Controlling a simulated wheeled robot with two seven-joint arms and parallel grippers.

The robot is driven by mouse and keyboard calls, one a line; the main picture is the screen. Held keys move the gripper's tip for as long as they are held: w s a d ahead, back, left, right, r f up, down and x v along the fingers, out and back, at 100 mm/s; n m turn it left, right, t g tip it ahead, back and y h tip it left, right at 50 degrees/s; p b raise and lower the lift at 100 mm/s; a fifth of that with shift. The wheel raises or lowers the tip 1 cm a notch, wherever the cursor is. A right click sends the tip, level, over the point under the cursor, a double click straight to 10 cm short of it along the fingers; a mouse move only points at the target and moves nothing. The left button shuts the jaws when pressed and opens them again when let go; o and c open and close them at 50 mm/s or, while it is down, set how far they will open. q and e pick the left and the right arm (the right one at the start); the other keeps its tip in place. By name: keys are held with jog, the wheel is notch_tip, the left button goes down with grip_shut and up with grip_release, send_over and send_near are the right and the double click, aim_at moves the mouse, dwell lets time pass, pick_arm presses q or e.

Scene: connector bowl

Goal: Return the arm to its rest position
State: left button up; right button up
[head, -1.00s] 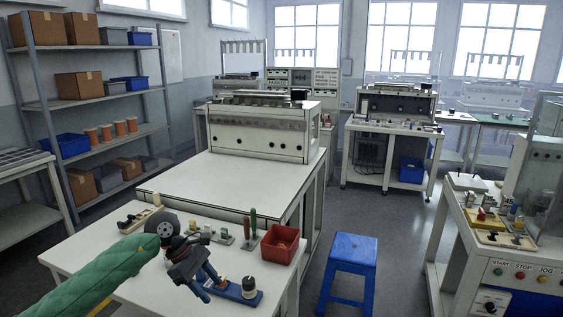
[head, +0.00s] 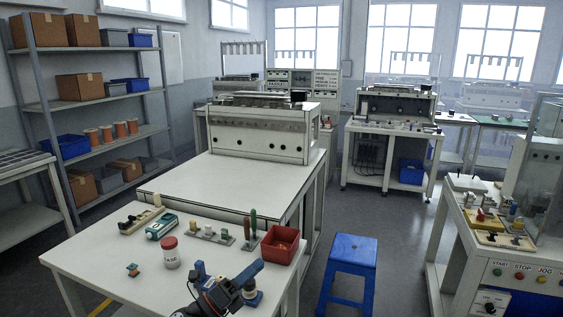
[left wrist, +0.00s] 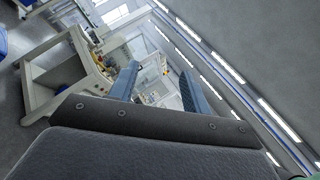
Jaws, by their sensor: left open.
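My left gripper (head: 246,277) is at the near edge of the white worktable (head: 95,262) in the head view, with a blue finger slanting up to the right. In the left wrist view, its two blue fingers (left wrist: 160,82) stand apart with nothing between them. My right gripper is not in view.
A red bin (head: 280,244) stands at the table's right edge. A blue stool (head: 353,252) stands right of the table.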

pick_arm(q)
jog(key=s+a+f+n+y, duration=0.3)
jog(key=a+f+n+y, duration=0.25)
jog(key=n, duration=0.35)
jog(key=s+a+f+n+t+y, duration=0.15)
jog(key=a+f+n+y, duration=0.25)
jog(key=f+n+y, duration=0.45)
jog(key=s+a+f+n+y, duration=0.3)
jog(key=a+f+n+y, duration=0.2)
jog(key=n, duration=0.6)
jog(key=s+f+n+g, duration=0.3)
jog(key=s+f+g, duration=0.35)
jog(key=s, duration=0.55)
jog(key=s+f+n+g, duration=0.3)
jog(key=s+f+g, duration=0.3)
jog(key=s, duration=0.5)
jog(key=s+d+f+h, duration=0.1)
jog(key=d+f, duration=0.4)
jog(key=f, duration=0.8)
jog(key=shift+s+d+f+g, duration=0.2)
jog(key=shift+s+g, duration=0.2)
jog(key=shift+s, duration=0.3)
